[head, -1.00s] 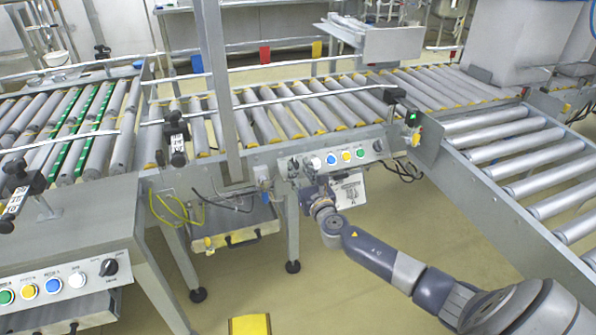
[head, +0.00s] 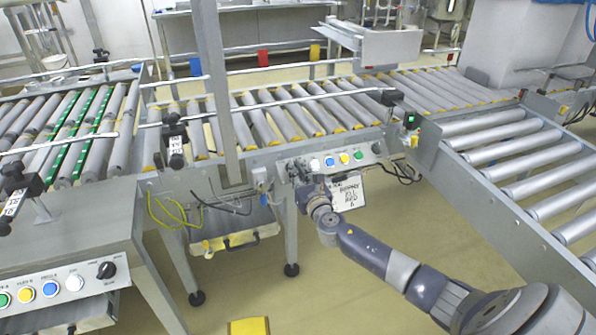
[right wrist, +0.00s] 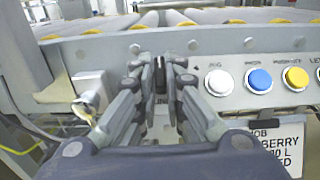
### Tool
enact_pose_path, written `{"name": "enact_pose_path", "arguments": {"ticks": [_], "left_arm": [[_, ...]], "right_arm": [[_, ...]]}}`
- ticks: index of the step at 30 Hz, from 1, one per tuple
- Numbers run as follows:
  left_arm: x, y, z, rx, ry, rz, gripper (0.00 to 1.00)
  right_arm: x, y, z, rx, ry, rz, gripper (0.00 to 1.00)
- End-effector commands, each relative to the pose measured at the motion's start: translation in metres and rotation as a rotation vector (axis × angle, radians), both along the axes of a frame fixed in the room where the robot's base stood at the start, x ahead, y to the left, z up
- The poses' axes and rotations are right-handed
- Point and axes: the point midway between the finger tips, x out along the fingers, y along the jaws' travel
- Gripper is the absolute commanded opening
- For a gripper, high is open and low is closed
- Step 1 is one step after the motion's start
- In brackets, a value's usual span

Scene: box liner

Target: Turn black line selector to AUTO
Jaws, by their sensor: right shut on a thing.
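My right gripper (right wrist: 160,82) is at the left end of a grey control panel (right wrist: 210,60) on the front of the conveyor. Its two fingers are closed on the sides of a small black selector knob (right wrist: 159,70). Part of a "LINE" label shows just below the knob, between the fingers. The fingers hide most of the knob and its position marks, so its setting cannot be read. In the head view, the right gripper (head: 301,176) covers the knob. My left gripper is not in view.
Right of the gripper are white (right wrist: 220,82), blue (right wrist: 259,80) and yellow (right wrist: 296,78) buttons. A white sign (head: 350,191) hangs just below the panel. A key switch (right wrist: 88,98) is close on the left. Another panel with a black knob (head: 107,270) stands at lower left.

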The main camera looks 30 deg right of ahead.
Motion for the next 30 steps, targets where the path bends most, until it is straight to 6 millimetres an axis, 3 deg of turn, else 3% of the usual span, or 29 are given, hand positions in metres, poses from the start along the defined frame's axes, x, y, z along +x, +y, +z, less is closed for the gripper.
{"name": "enact_pose_path", "arguments": {"ticks": [6,15,27,30], "left_arm": [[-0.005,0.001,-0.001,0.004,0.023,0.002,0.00],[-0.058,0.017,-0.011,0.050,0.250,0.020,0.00],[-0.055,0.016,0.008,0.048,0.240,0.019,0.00],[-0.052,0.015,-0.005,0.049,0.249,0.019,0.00]], "right_arm": [[0.001,-0.006,0.005,0.012,-0.011,-0.029,0.00],[0.002,-0.005,0.008,0.103,-0.033,-0.137,0.00],[0.005,0.001,0.010,0.318,-0.085,-0.387,0.00],[0.006,0.002,0.010,0.365,-0.096,-0.443,0.00]]}}
